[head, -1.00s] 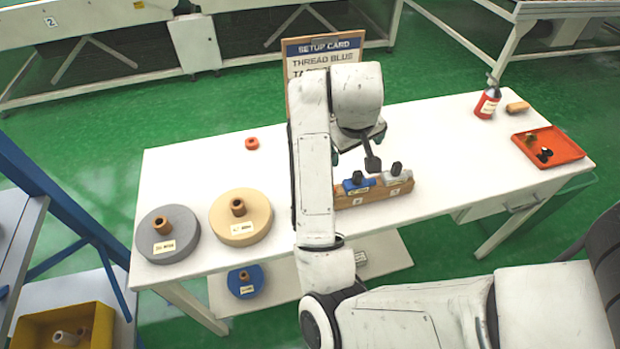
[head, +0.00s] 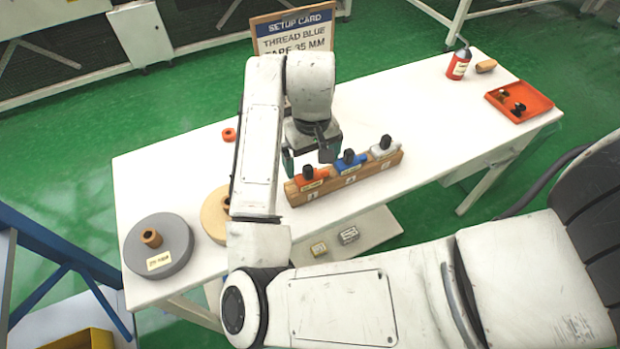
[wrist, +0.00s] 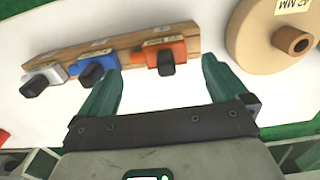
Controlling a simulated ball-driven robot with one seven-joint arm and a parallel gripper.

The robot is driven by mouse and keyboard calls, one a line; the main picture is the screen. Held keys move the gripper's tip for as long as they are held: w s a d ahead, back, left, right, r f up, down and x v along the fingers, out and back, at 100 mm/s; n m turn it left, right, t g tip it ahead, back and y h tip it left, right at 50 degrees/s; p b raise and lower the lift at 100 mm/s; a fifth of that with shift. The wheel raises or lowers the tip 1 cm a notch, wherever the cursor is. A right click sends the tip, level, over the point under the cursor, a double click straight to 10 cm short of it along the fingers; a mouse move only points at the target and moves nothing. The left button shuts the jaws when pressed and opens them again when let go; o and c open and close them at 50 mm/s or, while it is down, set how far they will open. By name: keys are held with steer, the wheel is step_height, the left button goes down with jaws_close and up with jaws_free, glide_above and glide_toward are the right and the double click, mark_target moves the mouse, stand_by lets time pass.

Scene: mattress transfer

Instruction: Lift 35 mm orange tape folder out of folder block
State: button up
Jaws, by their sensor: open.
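The orange tape folder (head: 310,178) sits in the left slot of the wooden folder block (head: 348,186), with a dark knob on top. In the wrist view the orange folder (wrist: 165,53) lies just beyond and between my two green fingers. My gripper (head: 308,156) is open and empty, close behind and above the orange folder; it also shows in the wrist view (wrist: 157,78). The blue folder (head: 350,163) sits in the middle slot and the white-grey folder (head: 384,148) in the right slot. In the wrist view the left finger is near the blue folder (wrist: 92,69).
A grey tape roll (head: 150,262) and a tan roll (head: 214,222) lie at the table's left; my arm partly covers the tan one. A setup card (head: 293,32) stands behind. A red bottle (head: 458,65) and orange tray (head: 527,99) are at the far right. Tabletop (head: 400,115) is clear behind the block.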

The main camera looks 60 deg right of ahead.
mark_target(312, 171)
steer(key=shift+d+f, duration=0.15)
steer(key=shift+f, duration=1.15)
steer(key=shift+d+f, duration=0.1)
steer(key=shift+f, duration=1.2)
steer(key=c, duration=1)
